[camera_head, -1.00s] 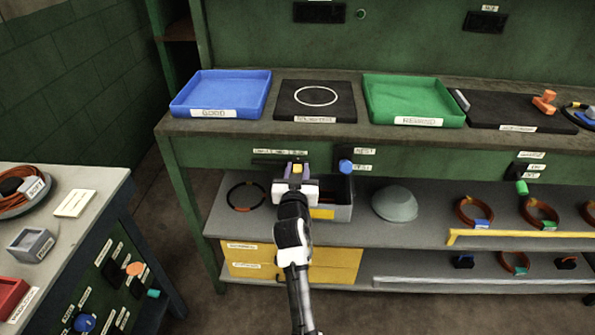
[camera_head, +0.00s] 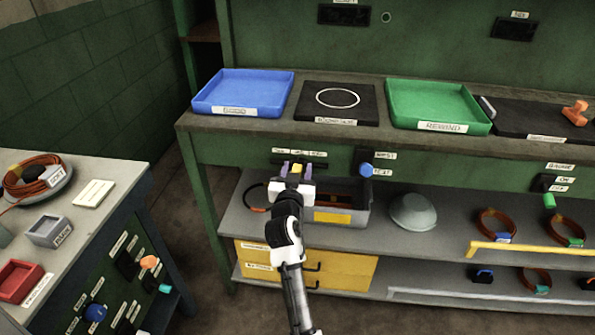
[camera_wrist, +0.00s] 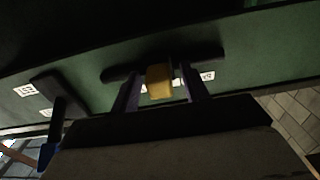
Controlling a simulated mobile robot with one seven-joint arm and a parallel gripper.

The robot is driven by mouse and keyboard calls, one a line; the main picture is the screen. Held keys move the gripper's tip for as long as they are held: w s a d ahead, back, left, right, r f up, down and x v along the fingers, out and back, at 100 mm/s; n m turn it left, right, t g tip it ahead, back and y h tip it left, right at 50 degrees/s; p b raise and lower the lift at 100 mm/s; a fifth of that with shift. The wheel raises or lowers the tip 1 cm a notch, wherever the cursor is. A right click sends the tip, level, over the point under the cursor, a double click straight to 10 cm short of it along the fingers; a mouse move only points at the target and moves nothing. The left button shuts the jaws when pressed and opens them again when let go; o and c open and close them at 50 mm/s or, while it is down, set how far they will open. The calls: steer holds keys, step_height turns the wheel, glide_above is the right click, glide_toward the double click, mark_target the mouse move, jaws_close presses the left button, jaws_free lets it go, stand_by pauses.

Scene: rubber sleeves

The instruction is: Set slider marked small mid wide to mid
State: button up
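The slider is a dark horizontal track (camera_head: 321,163) on the green front panel under the bench top, with small white labels above it. Its yellow knob (camera_wrist: 159,82) stands near the middle of the track in the wrist view, where the labels (camera_wrist: 207,76) show below the track and are partly hidden. My gripper (camera_head: 297,170) is at the slider, its two purple fingers on either side of the knob. In the wrist view, narrow gaps show between the fingers and the knob, so my gripper looks open around it.
A blue-knobbed control (camera_head: 366,170) sits just right of the slider. Below are a grey bin (camera_head: 350,216) and a grey dome (camera_head: 413,211) on the shelf. A blue tray (camera_head: 243,92) and a green tray (camera_head: 438,103) stand on the bench top above.

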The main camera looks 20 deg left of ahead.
steer(key=b+v, duration=0.3)
steer(key=v, duration=1.1)
steer(key=shift+w, duration=0.1)
stand_by(0.3)
